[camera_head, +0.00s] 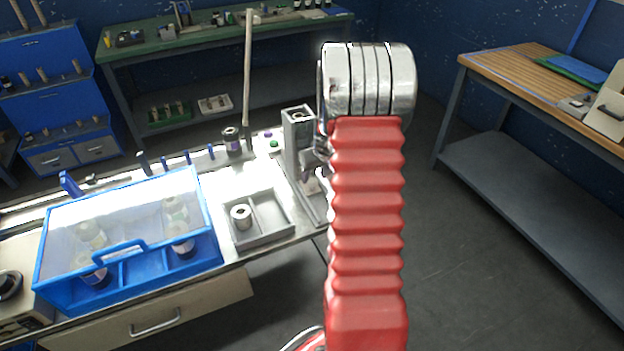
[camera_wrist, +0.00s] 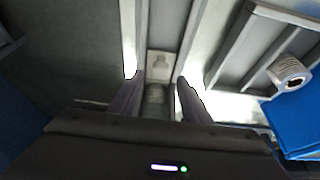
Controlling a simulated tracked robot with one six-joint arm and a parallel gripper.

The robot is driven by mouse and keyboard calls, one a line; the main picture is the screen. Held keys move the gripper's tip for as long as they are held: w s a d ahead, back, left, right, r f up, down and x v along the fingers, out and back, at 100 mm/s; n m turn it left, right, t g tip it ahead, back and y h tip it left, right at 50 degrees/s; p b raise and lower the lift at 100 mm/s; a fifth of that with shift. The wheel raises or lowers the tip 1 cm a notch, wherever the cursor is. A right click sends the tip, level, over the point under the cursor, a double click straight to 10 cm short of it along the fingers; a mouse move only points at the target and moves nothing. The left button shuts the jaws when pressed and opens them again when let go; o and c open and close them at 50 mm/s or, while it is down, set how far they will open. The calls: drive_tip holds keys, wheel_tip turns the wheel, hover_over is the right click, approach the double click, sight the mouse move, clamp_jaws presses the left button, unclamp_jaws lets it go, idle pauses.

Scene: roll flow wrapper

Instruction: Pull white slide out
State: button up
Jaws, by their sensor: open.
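The white slide (camera_wrist: 159,65) shows in the wrist view as a small pale plate between two grey rails, with a darker keyhole-like mark on it. My gripper (camera_wrist: 160,80) is open, its two dark fingers spread to the left and right just below the slide in the picture. A grey cylindrical part (camera_wrist: 156,96) lies between the fingers; I cannot tell whether they touch anything. In the head view my red arm hides most of the gripper, and I cannot make out the slide beside the grey upright column (camera_head: 298,145).
A grey tray (camera_head: 262,238) with a white roll (camera_head: 241,217) stands left of the column. Further left is a blue box with a clear lid (camera_head: 125,215). A wooden-topped bench (camera_head: 530,80) stands at the right, with open floor between.

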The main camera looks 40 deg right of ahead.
sight(312, 180)
drive_tip(key=shift+x, duration=1.6)
drive_tip(key=shift+c, duration=0.2)
clamp_jaws()
